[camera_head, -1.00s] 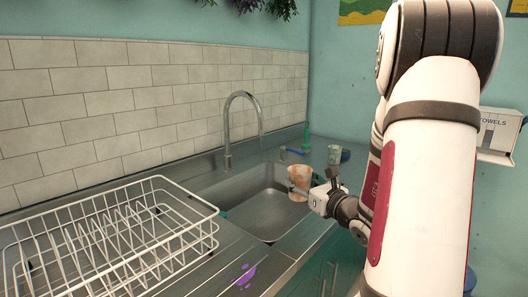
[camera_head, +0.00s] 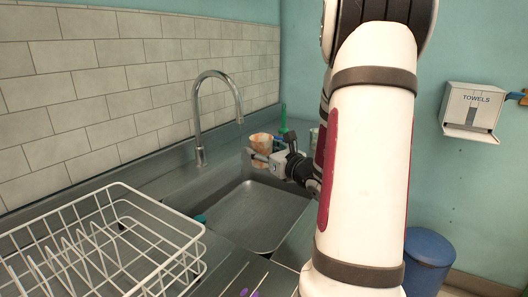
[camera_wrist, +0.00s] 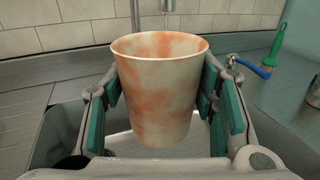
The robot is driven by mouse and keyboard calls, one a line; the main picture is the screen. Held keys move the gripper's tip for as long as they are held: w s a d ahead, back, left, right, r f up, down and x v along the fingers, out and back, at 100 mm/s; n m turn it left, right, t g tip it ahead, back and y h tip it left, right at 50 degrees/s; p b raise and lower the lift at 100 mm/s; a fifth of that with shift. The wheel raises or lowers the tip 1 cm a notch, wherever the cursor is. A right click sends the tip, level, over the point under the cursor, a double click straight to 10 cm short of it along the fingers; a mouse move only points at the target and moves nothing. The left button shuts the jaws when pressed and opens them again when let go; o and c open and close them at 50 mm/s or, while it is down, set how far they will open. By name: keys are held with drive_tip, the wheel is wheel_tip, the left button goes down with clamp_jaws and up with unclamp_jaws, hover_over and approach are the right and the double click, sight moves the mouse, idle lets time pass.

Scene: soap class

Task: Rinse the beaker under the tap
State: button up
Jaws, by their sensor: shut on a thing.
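My gripper (camera_head: 268,158) is shut on the beaker (camera_head: 262,143), a pale cup with orange-brown stains. The wrist view shows the beaker (camera_wrist: 160,90) upright between the teal finger pads, with its open rim up. It is held above the far right part of the sink basin (camera_head: 250,215). The tap (camera_head: 199,120) is a tall curved chrome spout behind the sink, left of the beaker in the head view. The spout's end is near the beaker but does not look directly over it. I see no water running.
A white wire dish rack (camera_head: 110,240) stands on the counter at left. A green brush (camera_wrist: 278,45) and a blue item (camera_wrist: 253,67) lie behind the sink at right. A towel dispenser (camera_head: 473,108) hangs on the right wall above a blue bin (camera_head: 428,255).

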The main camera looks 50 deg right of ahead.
drive_tip(key=w+d+f+b, duration=0.2)
drive_tip(key=w+d+b, duration=0.1)
drive_tip(key=w, duration=0.7)
drive_tip(key=shift+d, duration=0.75)
drive_tip(key=shift+f, duration=0.1)
drive_tip(key=shift+d, duration=0.25)
drive_tip(key=shift+s+d, duration=0.25)
drive_tip(key=shift+d, duration=0.1)
drive_tip(key=shift+w+a+b, duration=0.1)
drive_tip(key=shift+a+b, duration=0.1)
drive_tip(key=shift+b, duration=0.15)
drive_tip(key=shift+w+a, duration=0.2)
drive_tip(key=shift+a, duration=0.2)
drive_tip(key=shift+s, duration=0.1)
